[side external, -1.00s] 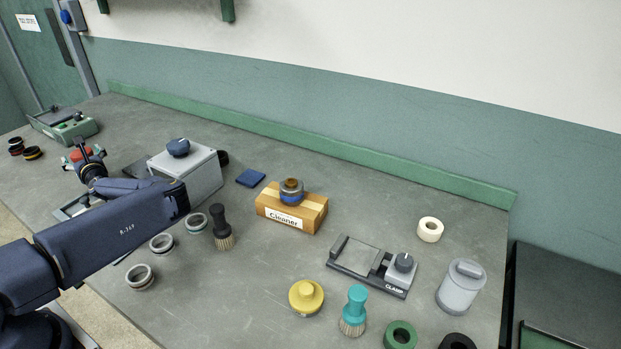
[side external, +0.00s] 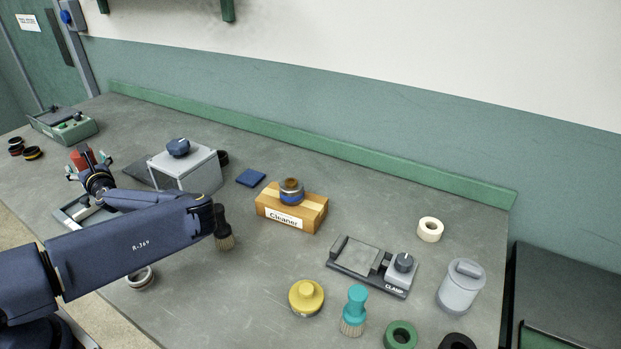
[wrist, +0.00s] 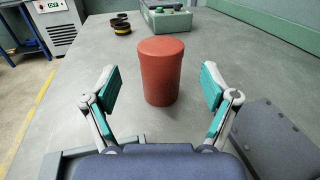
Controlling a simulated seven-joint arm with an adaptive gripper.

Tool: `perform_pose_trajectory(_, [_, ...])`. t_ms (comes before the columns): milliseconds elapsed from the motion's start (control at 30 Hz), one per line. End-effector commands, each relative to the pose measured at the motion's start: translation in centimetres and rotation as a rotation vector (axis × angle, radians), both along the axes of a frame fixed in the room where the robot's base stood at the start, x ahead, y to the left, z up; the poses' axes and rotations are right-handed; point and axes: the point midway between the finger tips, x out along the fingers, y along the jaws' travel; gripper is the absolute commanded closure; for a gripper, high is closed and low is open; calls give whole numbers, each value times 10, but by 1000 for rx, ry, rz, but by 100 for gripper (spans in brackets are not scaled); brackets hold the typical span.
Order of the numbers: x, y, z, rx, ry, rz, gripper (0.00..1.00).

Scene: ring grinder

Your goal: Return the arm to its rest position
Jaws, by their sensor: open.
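My gripper (wrist: 158,95) is open and empty in the wrist view, its teal-padded fingers spread wide apart. A red cylinder (wrist: 160,70) stands upright on the bench beyond and between the fingertips, with bare bench showing on both sides of it. In the side external view my gripper (side external: 85,170) is at the left of the bench, left of the grey grinder box (side external: 188,170). My arm reaches in from the lower left and hides part of the bench and a tray-like frame (side external: 75,212).
A green control box (side external: 62,125) and dark rings (side external: 30,152) lie at the far left. A dark brush (side external: 223,236) stands by my arm's elbow. The Cleaner block (side external: 290,208), clamp fixture (side external: 370,265), yellow knob (side external: 306,297) and teal brush (side external: 354,310) are to the right.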

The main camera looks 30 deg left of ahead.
Motion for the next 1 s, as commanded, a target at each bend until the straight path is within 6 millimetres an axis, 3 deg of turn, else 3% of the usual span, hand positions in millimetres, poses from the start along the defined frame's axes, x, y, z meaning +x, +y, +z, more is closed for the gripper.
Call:
perform_pose_trajectory(267, [11, -14, 30, -241, -348, 96, 15])
perform_pose_trajectory(467, [26, -59, 35, -593, -646, 182, 15])
perform_pose_trajectory(567, [41, -94, 46, -795, -800, 208, 15])
perform_pose_trajectory(767, [67, -176, 88, -1184, -1039, 229, 15])
perform_pose_trajectory(900, [73, -240, 135, -1444, -1150, 226, 15])
perform_pose_trajectory(1000, [65, -293, 177, -1640, -1200, 220, 15])
